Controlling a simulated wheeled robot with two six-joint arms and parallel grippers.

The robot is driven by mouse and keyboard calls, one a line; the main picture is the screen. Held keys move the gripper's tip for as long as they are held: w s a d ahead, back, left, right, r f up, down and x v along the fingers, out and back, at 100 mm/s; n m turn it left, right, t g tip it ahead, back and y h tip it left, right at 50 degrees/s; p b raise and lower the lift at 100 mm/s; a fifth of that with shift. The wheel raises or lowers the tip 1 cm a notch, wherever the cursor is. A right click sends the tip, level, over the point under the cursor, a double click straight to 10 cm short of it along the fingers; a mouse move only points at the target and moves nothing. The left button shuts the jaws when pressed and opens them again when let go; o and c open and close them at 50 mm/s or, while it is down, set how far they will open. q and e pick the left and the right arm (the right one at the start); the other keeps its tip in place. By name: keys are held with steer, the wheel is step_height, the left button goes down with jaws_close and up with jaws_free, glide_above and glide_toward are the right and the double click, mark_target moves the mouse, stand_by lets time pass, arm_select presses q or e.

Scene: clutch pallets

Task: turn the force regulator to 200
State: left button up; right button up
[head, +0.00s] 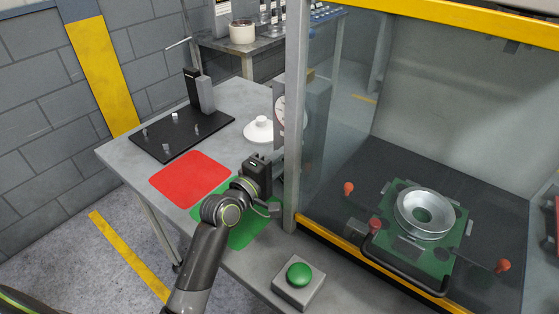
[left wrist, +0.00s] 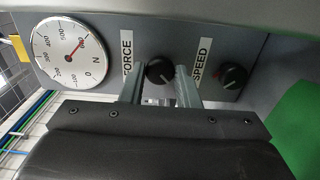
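The force regulator is a black round knob (left wrist: 159,71) beside the "FORCE" label on a grey panel in the left wrist view. My left gripper (left wrist: 159,80) has one finger on each side of this knob, with a narrow gap showing. A round white gauge (left wrist: 70,52) marked N, with a red needle, sits left of the knob; I cannot read its exact value. The "SPEED" knob (left wrist: 234,76) is on the right. In the head view my left gripper (head: 258,174) is by the panel (head: 279,112), which is partly hidden behind the post. My right gripper is not in view.
A glass-walled press cabinet with a yellow frame stands on the right, holding a green fixture (head: 462,232) with a metal ring (head: 405,213). A green button (head: 299,274) is at the front. A red mat (head: 190,178), a green mat (head: 245,236) and a black tray (head: 160,148) are on the table.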

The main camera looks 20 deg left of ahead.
arm_select(q)
steer(key=c, duration=0.4)
steer(key=shift+m, duration=0.3)
steer(key=shift+f+m+b, duration=0.1)
steer(key=shift+m+b, duration=2.85)
steer(key=shift+m, duration=5.65)
steer(key=o, duration=0.9)
